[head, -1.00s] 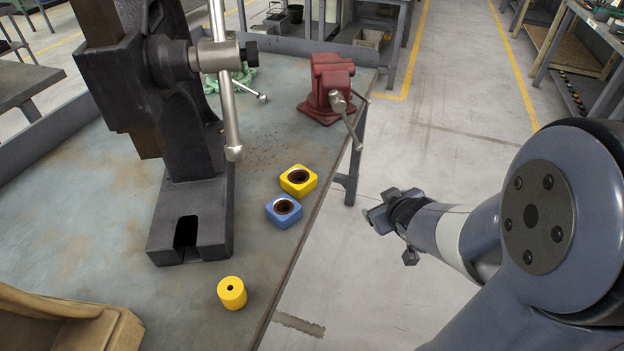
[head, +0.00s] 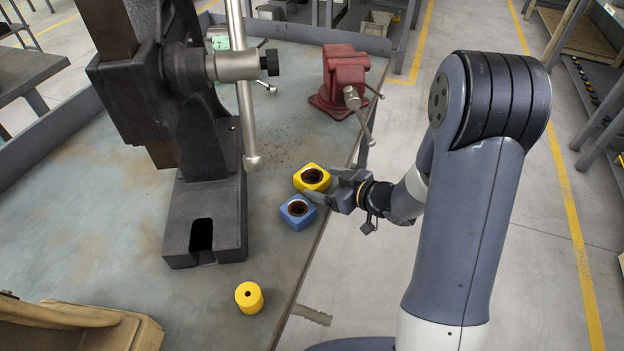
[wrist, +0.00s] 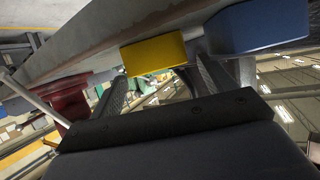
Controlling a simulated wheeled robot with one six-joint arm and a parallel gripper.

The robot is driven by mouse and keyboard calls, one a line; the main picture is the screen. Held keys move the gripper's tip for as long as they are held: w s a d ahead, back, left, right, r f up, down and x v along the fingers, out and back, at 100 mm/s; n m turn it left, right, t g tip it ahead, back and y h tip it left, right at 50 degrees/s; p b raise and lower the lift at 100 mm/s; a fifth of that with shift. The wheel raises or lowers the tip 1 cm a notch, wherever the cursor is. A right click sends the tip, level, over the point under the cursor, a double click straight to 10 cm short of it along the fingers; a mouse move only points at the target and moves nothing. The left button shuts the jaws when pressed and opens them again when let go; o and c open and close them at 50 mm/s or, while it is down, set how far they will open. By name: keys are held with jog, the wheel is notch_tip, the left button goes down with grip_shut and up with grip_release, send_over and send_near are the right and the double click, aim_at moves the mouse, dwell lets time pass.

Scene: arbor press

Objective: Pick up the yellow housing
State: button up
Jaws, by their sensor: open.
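The yellow housing (head: 312,179) is a square block with rounded corners and a dark round bore. It sits on the bench near its right edge, touching or very close to the blue housing (head: 297,212). My gripper (head: 337,184) is open at the right side of the yellow housing, over the bench edge. In the wrist view, the yellow housing (wrist: 153,54) shows ahead, between the tips of my open gripper (wrist: 160,75). The blue housing (wrist: 257,26) is to the right, beside the right finger. I cannot tell whether a finger touches either block.
The black arbor press (head: 205,215) stands left of the housings, its steel lever hanging down. A red vise (head: 341,82) is behind them at the bench edge. A yellow cylinder (head: 249,297) stands in front. A tan bin (head: 115,330) is at front left.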

aim_at(319, 180)
jog(key=p+x, duration=0.1)
jog(key=x, duration=0.4)
jog(key=shift+w+a+f, duration=0.1)
jog(key=shift+w+f, duration=0.1)
jog(key=shift+w, duration=0.1)
jog(key=shift+c, duration=0.6)
jog(key=c, duration=0.8)
jog(key=shift+r, duration=0.1)
